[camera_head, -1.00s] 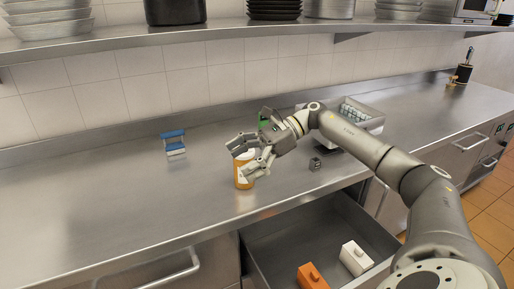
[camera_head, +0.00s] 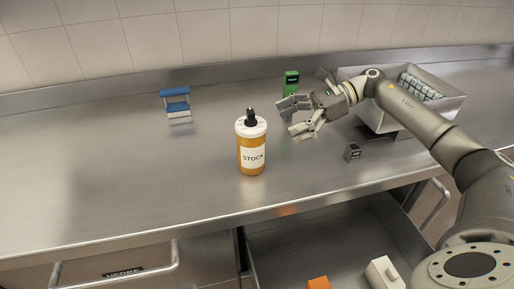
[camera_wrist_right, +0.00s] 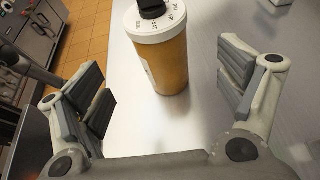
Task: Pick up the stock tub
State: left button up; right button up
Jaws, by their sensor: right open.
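The stock tub (camera_head: 252,157) is an orange-brown cylinder with a white "STOCK" label, a white lid and a black knob. It stands upright on the steel counter. My right gripper (camera_head: 290,117) is open and empty, to the right of the tub and apart from it in the head view. In the right wrist view the tub (camera_wrist_right: 170,62) stands ahead, between the lines of the two spread fingers (camera_wrist_right: 165,95), with lettering around its lid. My left gripper is in neither view.
A blue-and-white holder (camera_head: 176,104) stands at the back left. A green box (camera_head: 291,82) and a steel bin (camera_head: 450,100) are behind my right arm. A small dark block (camera_head: 352,152) lies right of the tub. Below, an open drawer (camera_head: 300,256) holds orange and white blocks.

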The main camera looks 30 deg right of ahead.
aim_at(251, 137)
jog(key=p+x, duration=0.4)
jog(key=x, duration=0.5)
jog(key=shift+w+a+f, duration=0.1)
jog(key=shift+a+f, duration=0.05)
jog(key=shift+w+a+f, duration=0.15)
jog(key=shift+a+f, duration=0.2)
jog(key=shift+a, duration=0.15)
jog(key=c, duration=0.4)
jog(key=shift+r, duration=0.15)
jog(key=c, duration=1.1)
